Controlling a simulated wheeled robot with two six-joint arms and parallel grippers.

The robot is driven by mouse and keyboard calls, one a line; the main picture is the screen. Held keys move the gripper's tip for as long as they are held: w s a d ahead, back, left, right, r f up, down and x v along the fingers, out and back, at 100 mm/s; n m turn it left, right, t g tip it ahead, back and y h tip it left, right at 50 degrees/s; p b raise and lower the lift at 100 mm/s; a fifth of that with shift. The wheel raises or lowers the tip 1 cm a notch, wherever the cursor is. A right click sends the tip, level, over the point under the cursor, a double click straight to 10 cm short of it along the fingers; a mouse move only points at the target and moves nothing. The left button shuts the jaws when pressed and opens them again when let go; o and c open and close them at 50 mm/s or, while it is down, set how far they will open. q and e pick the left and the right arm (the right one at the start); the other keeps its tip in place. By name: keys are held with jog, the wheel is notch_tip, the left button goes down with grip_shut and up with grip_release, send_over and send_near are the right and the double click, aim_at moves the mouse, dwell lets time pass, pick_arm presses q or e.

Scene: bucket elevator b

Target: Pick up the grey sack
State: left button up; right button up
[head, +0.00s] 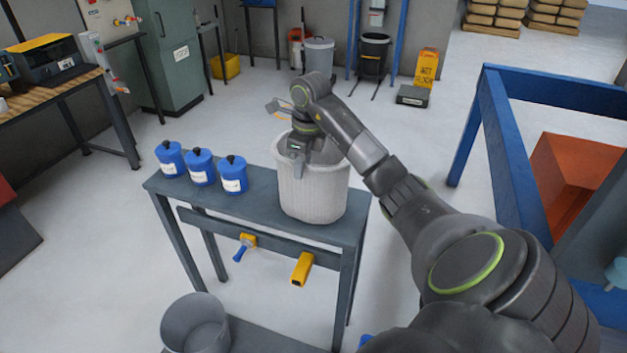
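A pale grey, ribbed, open-topped container (312,195), which looks like the grey sack, stands upright at the right end of the narrow grey bench (250,203). My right arm reaches in from the lower right. The inside of the container is mostly hidden by my arm. My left gripper is not in view.
Blue jars (201,167) stand on the bench's left. A blue-handled tool (244,246) and a yellow block (302,269) are at its front. A grey bucket (195,325) sits below. A blue frame (510,160) stands right.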

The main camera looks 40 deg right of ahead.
aim_at(300, 193)
jog(key=f, duration=0.1)
jog(key=f+b, duration=0.1)
jog(key=f, duration=0.1)
jog(key=f+b, duration=0.1)
jog(key=shift+w+d+f, duration=0.2)
jog(key=shift+w, duration=0.1)
grip_shut()
jog(key=shift+s+a, duration=0.1)
dwell(1.0)
